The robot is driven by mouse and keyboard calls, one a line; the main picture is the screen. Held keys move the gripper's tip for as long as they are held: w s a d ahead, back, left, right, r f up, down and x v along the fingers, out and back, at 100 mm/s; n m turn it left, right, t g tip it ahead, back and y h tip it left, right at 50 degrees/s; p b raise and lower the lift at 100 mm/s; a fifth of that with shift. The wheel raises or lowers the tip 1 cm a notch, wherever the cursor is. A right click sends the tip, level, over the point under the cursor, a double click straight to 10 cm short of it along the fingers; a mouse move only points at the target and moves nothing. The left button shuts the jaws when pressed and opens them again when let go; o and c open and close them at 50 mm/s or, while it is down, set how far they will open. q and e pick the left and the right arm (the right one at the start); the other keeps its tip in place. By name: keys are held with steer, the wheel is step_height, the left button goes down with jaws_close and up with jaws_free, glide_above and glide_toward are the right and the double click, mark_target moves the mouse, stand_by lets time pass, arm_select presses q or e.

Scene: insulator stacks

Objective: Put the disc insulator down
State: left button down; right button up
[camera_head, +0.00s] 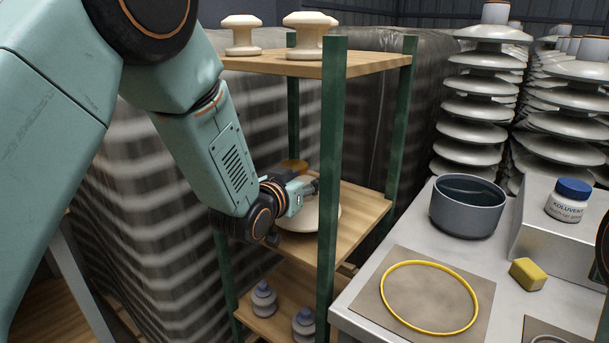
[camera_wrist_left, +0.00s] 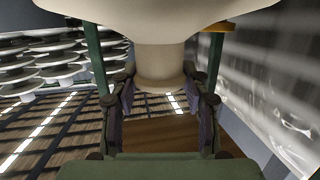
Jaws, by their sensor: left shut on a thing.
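My left gripper (camera_head: 303,190) reaches into the green-posted shelf rack at its middle shelf (camera_head: 362,208). It is shut on the cream disc insulator (camera_head: 318,218), which is partly hidden by the gripper and a green post. In the left wrist view the insulator's neck (camera_wrist_left: 166,62) stands between the two fingers of the left gripper (camera_wrist_left: 163,100), with its wide disc filling the top. The insulator is at or just above the middle shelf; I cannot tell whether it touches the boards. My right gripper is not in view.
A green post (camera_head: 331,180) is close to the gripper. At right a table (camera_head: 371,297) bears a yellow ring (camera_head: 388,321), a pot (camera_head: 466,214) and a yellow block (camera_head: 527,274).

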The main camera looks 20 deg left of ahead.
arm_select(q)
steer(key=shift+s+d+f+b, duration=0.1)
steer(key=shift+f+b, duration=0.2)
steer(key=shift+f, duration=0.65)
steer(key=shift+w+f, duration=0.3)
steer(key=shift+f, duration=0.05)
steer(key=c, duration=1)
jaws_free()
steer(key=shift+s+f, duration=0.15)
steer(key=shift+s, duration=0.05)
steer(key=shift+o, duration=1.4)
steer(key=shift+s, duration=0.2)
steer(key=shift+o, duration=0.3)
steer(key=shift+w, duration=0.25)
steer(key=shift+s, duration=0.3)
steer(key=p+v, duration=0.1)
steer(key=v, duration=1)
steer(key=shift+s+p, duration=0.25)
steer(key=shift+p, duration=0.1)
